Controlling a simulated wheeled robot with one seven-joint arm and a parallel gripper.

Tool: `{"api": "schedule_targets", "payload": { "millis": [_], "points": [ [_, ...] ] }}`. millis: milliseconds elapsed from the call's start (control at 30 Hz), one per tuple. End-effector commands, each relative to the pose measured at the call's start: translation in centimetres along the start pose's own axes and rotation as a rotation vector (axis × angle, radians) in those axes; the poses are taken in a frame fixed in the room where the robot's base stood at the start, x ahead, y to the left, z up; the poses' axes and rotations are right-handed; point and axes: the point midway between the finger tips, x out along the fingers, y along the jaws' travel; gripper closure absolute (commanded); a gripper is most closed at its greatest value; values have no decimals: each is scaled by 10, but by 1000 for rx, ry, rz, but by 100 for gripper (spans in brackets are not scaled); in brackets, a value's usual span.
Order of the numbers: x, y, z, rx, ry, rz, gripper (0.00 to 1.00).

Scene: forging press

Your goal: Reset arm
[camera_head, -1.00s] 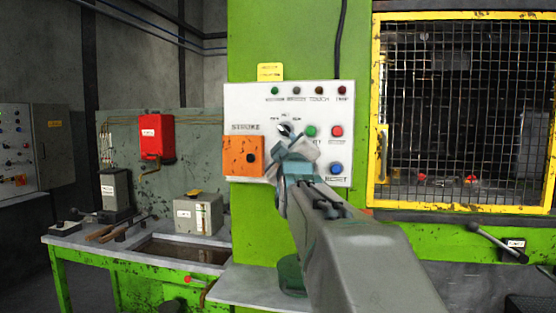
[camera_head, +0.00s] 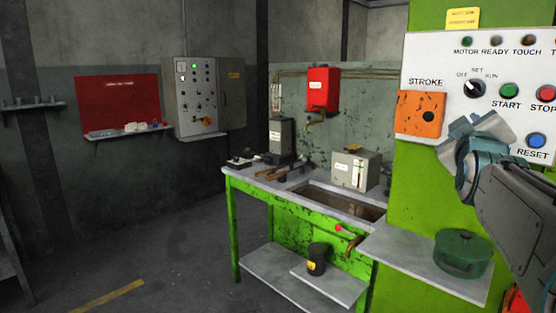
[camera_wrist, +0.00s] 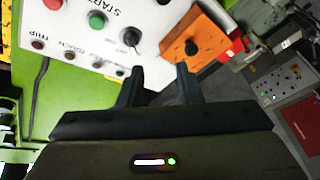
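My gripper (camera_head: 470,142) is in front of the white control panel (camera_head: 440,70), below the stroke selector knob (camera_head: 474,88). In the wrist view my gripper (camera_wrist: 157,72) is open: its two dark fingers stand apart with nothing between them. The black selector knob (camera_wrist: 132,37) shows beyond the fingertips, with a gap between. In the head view its pale mark seems to point up and left, toward OFF. My arm comes in from the right edge.
The orange box (camera_head: 415,112) sits at the panel's left edge. Below is a grey shelf (camera_head: 400,252) with a green round pot (camera_head: 462,254). A green workbench (camera_head: 234,200) stands left, a grey control cabinet (camera_head: 190,90) behind. The floor at left is open.

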Motion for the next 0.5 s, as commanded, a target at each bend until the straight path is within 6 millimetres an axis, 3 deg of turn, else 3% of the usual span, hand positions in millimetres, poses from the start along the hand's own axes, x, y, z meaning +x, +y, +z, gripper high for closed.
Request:
{"api": "schedule_targets", "payload": {
  "millis": [167,300,400,500],
  "points": [
    [-37,-105,3,194,-185,-358,68],
    [-102,-186,17,312,-423,-631,68],
    [-160,-228,31,354,-624,-785,68],
    [-218,-252,46,362,-822,-888,68]
  ]
}}
